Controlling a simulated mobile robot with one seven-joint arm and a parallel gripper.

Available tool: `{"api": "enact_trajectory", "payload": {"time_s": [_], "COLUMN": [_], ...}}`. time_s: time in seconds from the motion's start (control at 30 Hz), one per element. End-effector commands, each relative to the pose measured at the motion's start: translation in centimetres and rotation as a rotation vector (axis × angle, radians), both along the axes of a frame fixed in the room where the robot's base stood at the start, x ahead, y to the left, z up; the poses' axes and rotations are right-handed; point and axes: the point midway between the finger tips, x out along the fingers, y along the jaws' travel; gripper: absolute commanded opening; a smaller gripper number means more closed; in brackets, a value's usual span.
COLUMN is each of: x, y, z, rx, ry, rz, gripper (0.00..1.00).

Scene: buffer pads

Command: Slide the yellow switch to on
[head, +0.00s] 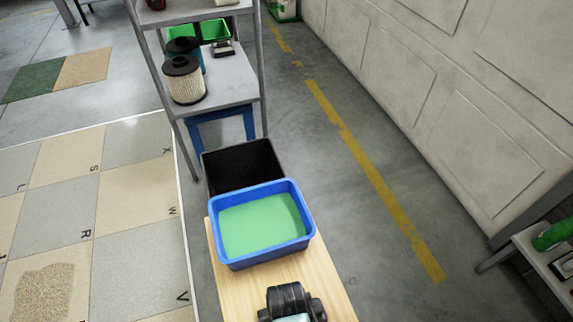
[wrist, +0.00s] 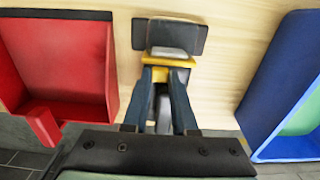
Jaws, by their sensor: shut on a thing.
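The yellow switch (wrist: 180,62) shows in the wrist view as a yellow piece with a grey block on it, in front of a dark plate (wrist: 138,36) on the light wooden table. My gripper (wrist: 167,76) has its two dark fingers close together at the yellow piece and is shut on it. The fingers hide part of the switch, and I cannot read its on or off position. The head view does not show the switch; a dark part of my arm shows at its bottom edge.
A blue bin (head: 262,262) with a green inside stands on the wooden table (head: 228,290); a black bin (head: 240,165) is behind it. In the wrist view, a red bin (wrist: 70,65) is left of the switch and the blue bin (wrist: 275,70) right. A shelf (head: 232,85) stands beyond.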

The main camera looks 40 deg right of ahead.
Motion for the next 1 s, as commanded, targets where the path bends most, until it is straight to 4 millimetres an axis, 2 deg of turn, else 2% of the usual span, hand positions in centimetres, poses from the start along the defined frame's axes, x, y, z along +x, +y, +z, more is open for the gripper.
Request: {"api": "enact_trajectory", "payload": {"time_s": [0.5, 0.8, 1.0], "x": [0.0, 2.4, 2.6], "y": [0.0, -0.7, -0.7], "z": [0.0, 0.1, 0.0], "rx": [0.0, -0.001, 0.0], "ry": [0.0, 0.001, -0.001], "rz": [0.0, 0.002, 0.001], "gripper": [0.0, 0.0, 0.0]}}
